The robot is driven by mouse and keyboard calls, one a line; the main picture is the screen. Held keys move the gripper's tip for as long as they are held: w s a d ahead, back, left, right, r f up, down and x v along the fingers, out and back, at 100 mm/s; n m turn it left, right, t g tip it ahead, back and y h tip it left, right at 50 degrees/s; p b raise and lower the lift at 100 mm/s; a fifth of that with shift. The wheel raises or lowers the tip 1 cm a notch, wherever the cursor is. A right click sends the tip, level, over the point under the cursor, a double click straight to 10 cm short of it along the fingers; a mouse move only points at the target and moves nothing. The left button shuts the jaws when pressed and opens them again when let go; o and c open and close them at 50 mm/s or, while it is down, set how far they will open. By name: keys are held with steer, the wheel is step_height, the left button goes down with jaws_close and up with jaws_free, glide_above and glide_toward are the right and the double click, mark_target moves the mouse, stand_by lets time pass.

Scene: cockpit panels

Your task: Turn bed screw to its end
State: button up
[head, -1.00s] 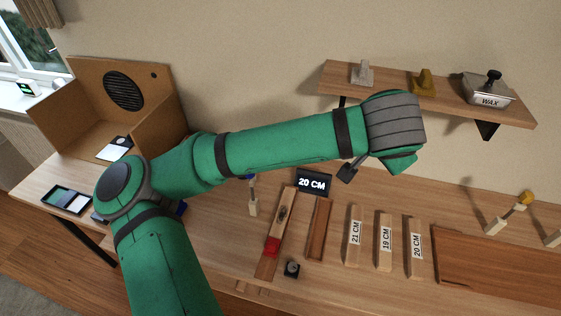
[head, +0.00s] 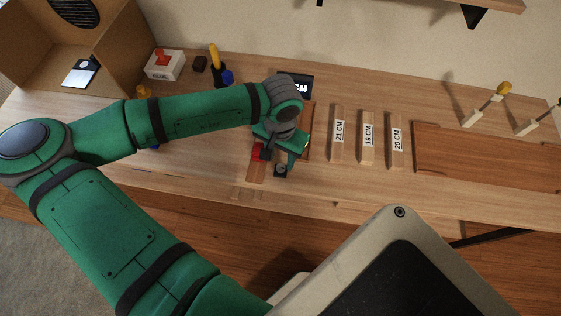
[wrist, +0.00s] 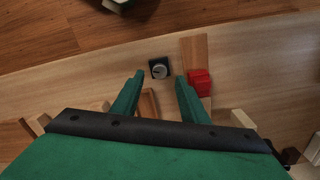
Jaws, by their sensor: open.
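A small dark square block with a round, pale, slotted-looking top, apparently the bed screw (head: 280,171), sits near the front of the workbench. In the wrist view the screw (wrist: 159,68) appears between my two fingertips, slightly beyond them. My gripper (head: 279,156) points down above it, with fingers apart and nothing between them; the wrist view shows the open gripper (wrist: 159,76) too. I cannot tell the exact height gap. A red block (head: 257,151) on a wooden strip is just beside the screw; the red block (wrist: 200,82) lies right of my fingers in the wrist view.
Wooden pieces labelled 21 CM (head: 339,133), 19 CM (head: 367,138) and 20 CM (head: 396,142) stand to the right. A dark display (head: 297,84) is behind my gripper, partly hidden. A wide brown board (head: 480,157) lies farther right. The bench front edge is close to the screw.

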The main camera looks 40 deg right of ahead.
mark_target(281, 167)
steer(key=shift+f, duration=2.05)
jaws_close()
